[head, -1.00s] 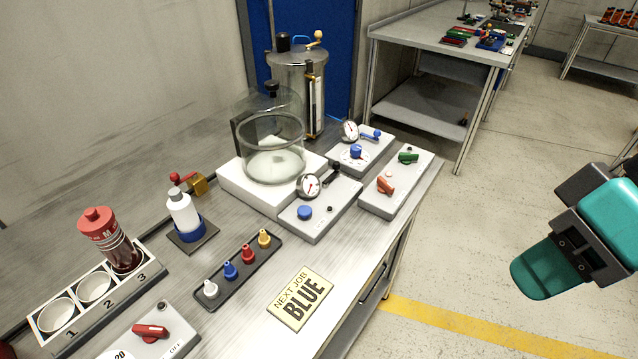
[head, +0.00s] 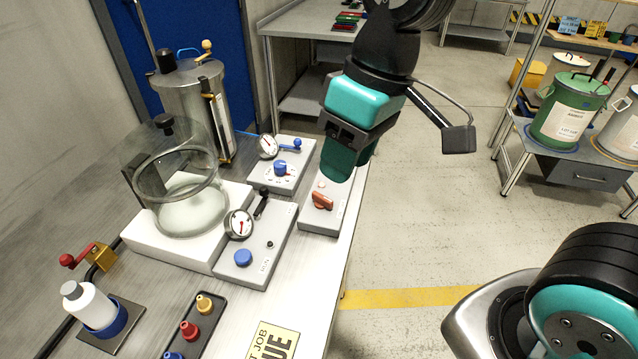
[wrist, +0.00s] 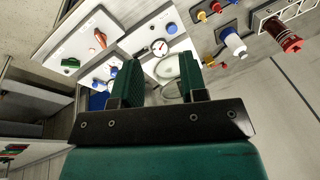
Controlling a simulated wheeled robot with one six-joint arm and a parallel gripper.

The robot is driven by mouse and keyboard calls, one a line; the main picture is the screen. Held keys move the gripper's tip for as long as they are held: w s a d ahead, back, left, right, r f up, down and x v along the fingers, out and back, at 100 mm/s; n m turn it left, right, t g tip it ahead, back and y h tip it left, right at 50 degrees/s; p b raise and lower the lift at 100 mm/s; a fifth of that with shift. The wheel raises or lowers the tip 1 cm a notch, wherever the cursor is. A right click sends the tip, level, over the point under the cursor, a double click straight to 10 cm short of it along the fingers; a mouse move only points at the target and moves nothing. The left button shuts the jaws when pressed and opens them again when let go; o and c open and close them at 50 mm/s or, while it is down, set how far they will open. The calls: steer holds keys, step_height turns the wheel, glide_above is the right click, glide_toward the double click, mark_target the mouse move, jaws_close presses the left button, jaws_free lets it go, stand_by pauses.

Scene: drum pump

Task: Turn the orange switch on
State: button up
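The orange switch (head: 322,201) is a small lever knob on a white box (head: 318,222) at the table's right edge. It also shows in the wrist view (wrist: 99,38), left of my fingers. My gripper (head: 340,168) is above the far part of that box in the head view, clear of the switch. In the wrist view its two fingers (wrist: 158,80) stand apart with nothing held between them. A green switch (wrist: 70,62) sits on the same box in the wrist view; in the head view my gripper hides it.
A box with a blue knob and gauge (head: 281,168) and a box with a blue button (head: 244,258) stand left of the switch box. A glass bell jar (head: 180,180) stands beyond. Open floor lies to the right.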

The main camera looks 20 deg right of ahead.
steer(key=w+d+f+h, duration=0.15)
steer(key=w+f, duration=0.25)
steer(key=w, duration=0.6)
steer(key=h+b, duration=0.2)
glide_toward(322, 196)
steer(key=shift+m+y, duration=0.25)
steer(key=shift+m, duration=0.15)
steer(key=f+p, duration=0.1)
steer(key=f, duration=0.3)
steer(key=f+p, duration=0.1)
steer(key=f, duration=0.3)
steer(key=shift+d, duration=0.2)
steer(key=shift+f, duration=0.6)
